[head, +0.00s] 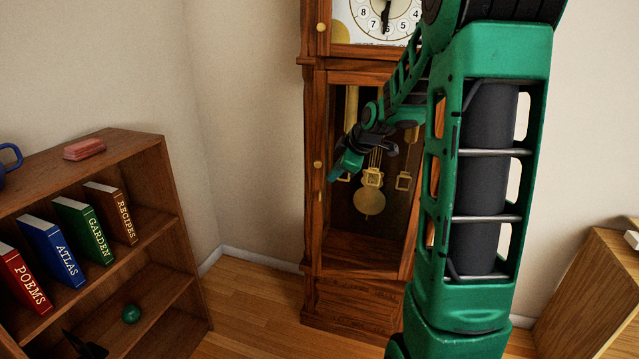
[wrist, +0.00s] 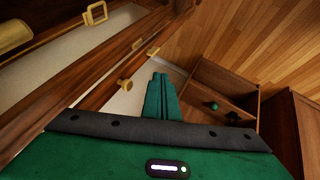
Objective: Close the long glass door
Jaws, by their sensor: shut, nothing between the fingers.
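The long glass door (head: 319,225) is the tall wood-framed lower front of the clock, with a small brass knob (head: 318,165) on its left stile. A brass pendulum (head: 369,202) and weights show behind it. I cannot tell whether the door is flush or slightly ajar. My gripper (head: 338,178) is shut and empty, just right of the knob in the head view, in front of the door. In the wrist view, the shut fingers (wrist: 157,95) lie beside the knob (wrist: 125,85), with a visible gap. My arm hides much of the door's right side.
The clock's dial (head: 385,20) is above. A wooden bookshelf (head: 150,165) with several books and a green ball (head: 131,313) stands at left. A wooden cabinet (head: 590,285) is at lower right. Some wooden floor (head: 245,310) is clear between bookshelf and clock.

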